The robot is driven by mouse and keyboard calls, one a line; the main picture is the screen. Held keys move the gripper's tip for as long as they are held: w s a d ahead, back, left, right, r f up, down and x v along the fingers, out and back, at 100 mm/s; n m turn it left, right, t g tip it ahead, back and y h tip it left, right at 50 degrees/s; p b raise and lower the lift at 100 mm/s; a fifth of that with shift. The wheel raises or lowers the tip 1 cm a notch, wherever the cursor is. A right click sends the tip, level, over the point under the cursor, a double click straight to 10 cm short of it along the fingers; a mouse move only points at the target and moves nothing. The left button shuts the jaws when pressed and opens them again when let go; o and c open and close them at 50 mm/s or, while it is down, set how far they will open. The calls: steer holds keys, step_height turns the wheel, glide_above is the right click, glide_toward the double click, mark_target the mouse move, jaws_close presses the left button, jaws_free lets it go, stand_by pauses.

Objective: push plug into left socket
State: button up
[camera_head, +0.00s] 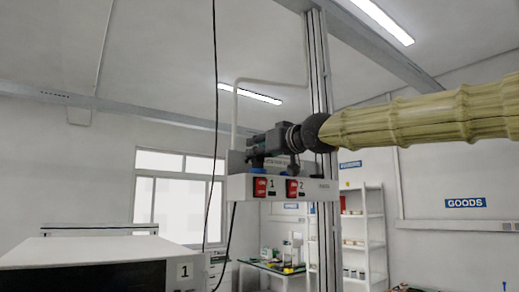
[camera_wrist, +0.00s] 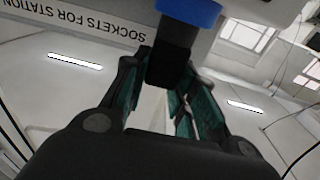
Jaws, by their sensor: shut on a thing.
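The socket box (camera_head: 236,188) hangs on a metal post, with red switches marked 1 (camera_head: 260,187) and 2 (camera_head: 292,187) on its front. My gripper (camera_head: 264,145) is at the top of this box, reaching in from the right. In the wrist view my gripper (camera_wrist: 163,82) has its teal-padded fingers shut on the black plug (camera_wrist: 173,52). The plug's far end meets a blue round part (camera_wrist: 189,11) at the picture's top edge. I cannot tell whether the blue part belongs to plug or socket, or how deep the plug sits.
The post (camera_head: 318,90) stands just behind the box. A black cable (camera_head: 216,110) hangs from above, left of the box. A dark-fronted cabinet marked 1 (camera_head: 90,252) is at lower left. Shelves (camera_head: 363,230) and a bench stand farther back.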

steer(key=shift+f+b, duration=0.4)
steer(key=shift+f, duration=0.15)
stand_by(0.4)
steer(key=o, duration=1.1)
steer(key=v, duration=1.2)
